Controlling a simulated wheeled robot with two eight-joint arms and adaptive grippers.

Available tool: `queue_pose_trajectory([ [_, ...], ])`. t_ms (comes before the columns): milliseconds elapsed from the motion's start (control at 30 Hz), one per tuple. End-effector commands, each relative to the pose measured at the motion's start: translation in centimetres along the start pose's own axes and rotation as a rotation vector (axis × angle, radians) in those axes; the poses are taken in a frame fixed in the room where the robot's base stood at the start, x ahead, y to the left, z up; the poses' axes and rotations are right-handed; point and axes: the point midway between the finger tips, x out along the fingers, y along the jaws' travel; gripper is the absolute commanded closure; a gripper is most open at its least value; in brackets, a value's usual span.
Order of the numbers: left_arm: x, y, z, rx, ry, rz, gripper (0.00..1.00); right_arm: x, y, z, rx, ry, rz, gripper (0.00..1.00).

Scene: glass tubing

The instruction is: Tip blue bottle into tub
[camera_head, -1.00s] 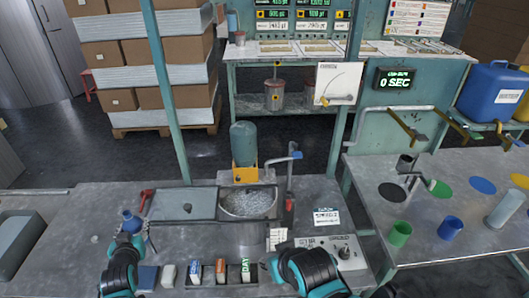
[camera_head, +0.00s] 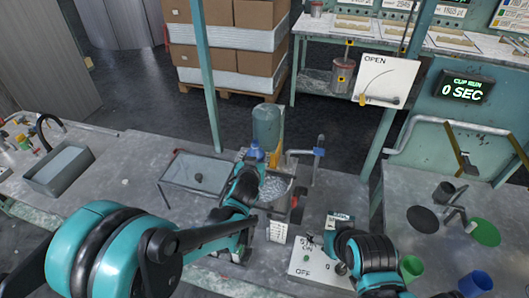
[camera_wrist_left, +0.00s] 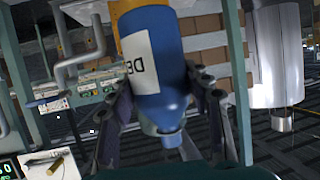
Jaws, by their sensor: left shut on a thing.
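The blue bottle (camera_head: 255,151) is in my left gripper (camera_head: 252,164) at the back rim of the basin-like tub (camera_head: 291,203), which holds pale grey material. The gripper and forearm hide part of the tub. In the left wrist view, the blue bottle (camera_wrist_left: 158,70) with a white label sits between the two fingers (camera_wrist_left: 160,100), its narrow neck towards the bottom of the picture. I cannot tell its exact tilt or whether anything pours out. My right gripper (camera_head: 314,240) is over the switch panel, its fingers too small to read.
A green cylinder (camera_head: 267,125) stands behind the tub. A switch panel (camera_head: 308,262) is in front. The bench at left is mostly clear.

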Motion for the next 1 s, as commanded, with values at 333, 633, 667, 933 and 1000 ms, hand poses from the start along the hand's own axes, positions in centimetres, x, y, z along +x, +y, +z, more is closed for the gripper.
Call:
queue_pose_trajectory([
  [333, 0.4, 2.3, 0.1, 0.005, 0.007, 0.014, 0.85, 0.5, 0.0, 0.4, 0.0, 0.0, 0.0, 0.3],
  [633, 1.3, 2.3, 2.2, 0.005, 0.007, 0.014, 0.85, 1.9, 0.0, 1.3, 0.0, 0.0, 0.0, 0.3],
  [667, 1.4, 2.3, 2.4, 0.005, 0.007, 0.014, 0.85, 2.0, 0.0, 1.4, 0.0, 0.0, 0.0, 0.3],
  [933, 1.4, 3.3, 2.9, -0.166, -0.024, 0.084, 0.85, 1.6, 0.0, 1.1, 0.0, 0.0, 0.0, 0.3],
  [1000, 1.4, 3.9, 3.0, -0.241, -0.038, 0.115, 0.85, 1.5, 0.0, 1.1, 0.0, 0.0, 0.0, 0.3],
])
